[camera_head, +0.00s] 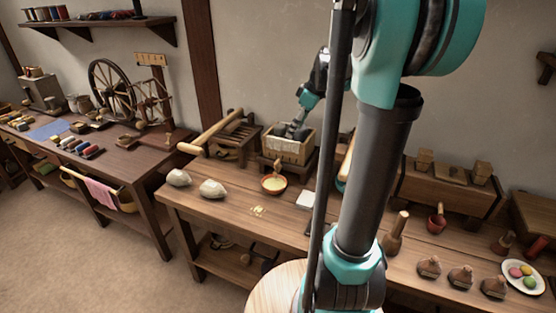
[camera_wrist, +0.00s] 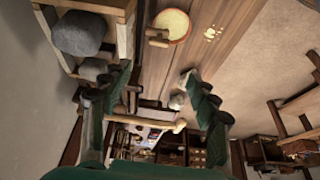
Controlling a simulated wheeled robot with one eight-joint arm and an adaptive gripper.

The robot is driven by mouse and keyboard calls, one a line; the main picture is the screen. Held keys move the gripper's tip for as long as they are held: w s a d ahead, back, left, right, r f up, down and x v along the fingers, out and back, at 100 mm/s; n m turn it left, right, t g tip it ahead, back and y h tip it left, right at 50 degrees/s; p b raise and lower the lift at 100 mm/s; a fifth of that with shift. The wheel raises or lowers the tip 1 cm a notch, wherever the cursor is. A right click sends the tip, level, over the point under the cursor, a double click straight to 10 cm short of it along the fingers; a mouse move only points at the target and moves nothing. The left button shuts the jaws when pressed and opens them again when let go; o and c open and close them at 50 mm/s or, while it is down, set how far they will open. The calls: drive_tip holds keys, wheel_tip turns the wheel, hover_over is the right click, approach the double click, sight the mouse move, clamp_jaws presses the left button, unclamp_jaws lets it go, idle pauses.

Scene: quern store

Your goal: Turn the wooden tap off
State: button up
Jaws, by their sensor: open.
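The wooden tap (camera_head: 277,166) sticks out low at the front of a wooden box (camera_head: 281,151), above a bowl (camera_head: 274,184) of pale yellow contents. In the wrist view the tap (camera_wrist: 157,37) shows near the top, overlapping the edge of the bowl (camera_wrist: 175,22). My gripper (camera_head: 296,130) is at the box, above and behind the tap in the picture. In the wrist view my gripper (camera_wrist: 156,83) has its two green-and-dark fingers spread, with the tap beyond their tips and nothing clearly held between them. Exact depth between fingers and tap cannot be told.
Grey stones (camera_wrist: 80,33) sit in the box beside my gripper. A slatted wooden stand (camera_head: 236,135) with a thick wooden handle is left of it. My arm hides the bench's middle.

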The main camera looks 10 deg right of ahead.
approach(277, 161)
drive_tip(key=x, duration=0.8)
drive_tip(key=shift+a+f, duration=0.1)
drive_tip(key=shift+f, duration=0.3)
drive_tip(key=c, duration=1.2)
drive_tip(key=shift+o, duration=0.2)
